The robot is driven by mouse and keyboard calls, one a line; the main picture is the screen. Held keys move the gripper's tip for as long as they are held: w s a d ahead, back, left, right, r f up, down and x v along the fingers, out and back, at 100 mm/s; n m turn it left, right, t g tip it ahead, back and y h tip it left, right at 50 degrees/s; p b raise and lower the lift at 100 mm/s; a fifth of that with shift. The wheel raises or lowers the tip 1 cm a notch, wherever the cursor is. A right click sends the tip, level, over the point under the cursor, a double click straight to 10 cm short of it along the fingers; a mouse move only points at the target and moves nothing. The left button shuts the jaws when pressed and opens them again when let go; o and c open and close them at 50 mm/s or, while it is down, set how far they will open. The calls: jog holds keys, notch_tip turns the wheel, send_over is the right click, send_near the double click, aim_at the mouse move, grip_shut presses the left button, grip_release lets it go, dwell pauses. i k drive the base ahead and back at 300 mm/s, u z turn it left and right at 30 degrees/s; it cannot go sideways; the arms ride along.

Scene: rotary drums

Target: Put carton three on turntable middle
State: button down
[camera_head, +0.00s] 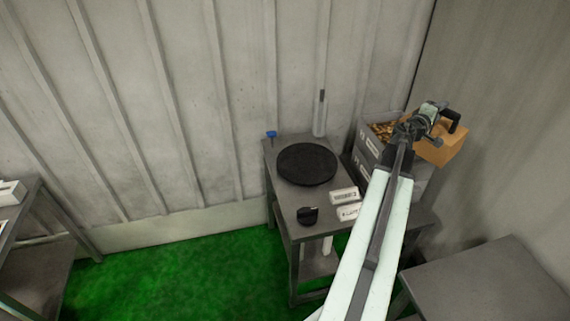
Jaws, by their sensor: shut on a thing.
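The turntable is a black round disc (307,165) on top of a small grey table, and nothing lies on it. My gripper (436,117) is at the upper right, well to the right of and above the turntable. It is shut on a small pale thing (428,109), seemingly a carton; its label cannot be read and the fingers partly hide it. Two white labelled cartons (344,195) (349,212) lie side by side on the table, in front of and right of the turntable. Their numbers are too small to read.
A black object (307,216) sits near the table's front edge and a blue one (271,135) at its back left corner. A grey bin (369,150) and an orange-brown box (446,151) stand right of the table. Another grey table (490,285) is at lower right.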

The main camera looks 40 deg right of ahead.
aim_at(308, 162)
jog(key=u, duration=1)
jog(key=i, duration=1)
jog(key=z, duration=0.05)
